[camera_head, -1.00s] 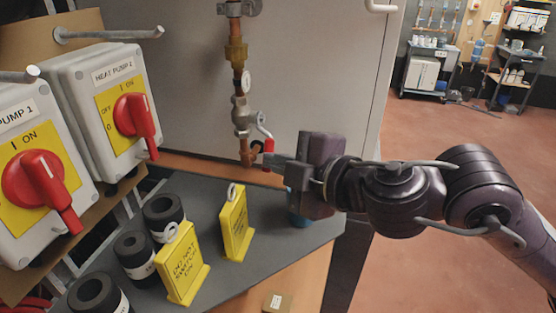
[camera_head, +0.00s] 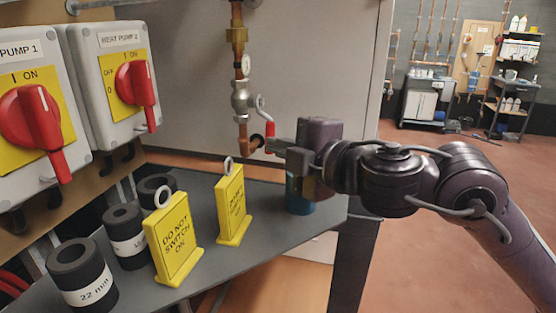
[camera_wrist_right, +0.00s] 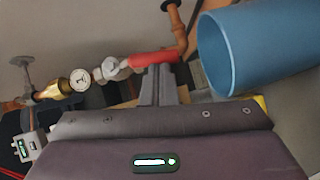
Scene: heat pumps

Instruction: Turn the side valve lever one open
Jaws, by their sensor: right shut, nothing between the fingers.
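The side valve (camera_head: 240,98) sits on a vertical copper pipe in front of a pale panel. Its lever has a silver arm and a red grip (camera_head: 270,129), which hangs down and slightly right of the pipe. In the right wrist view the red grip (camera_wrist_right: 154,60) lies just beyond my fingertips. My right gripper (camera_head: 271,146) is shut with nothing between its fingers, at the lower end of the red grip. Its fingers also show in the wrist view (camera_wrist_right: 158,82); they look close to the grip, but I cannot tell whether they touch. My left gripper is not in view.
Below are yellow warning signs (camera_head: 173,238), black pipe-insulation rolls (camera_head: 82,275) and a blue cup (camera_head: 301,207) on a grey shelf (camera_head: 270,220). The cup (camera_wrist_right: 225,55) is close beside my fingers. Red-handled switch boxes (camera_head: 121,80) stand left. Open floor lies right.

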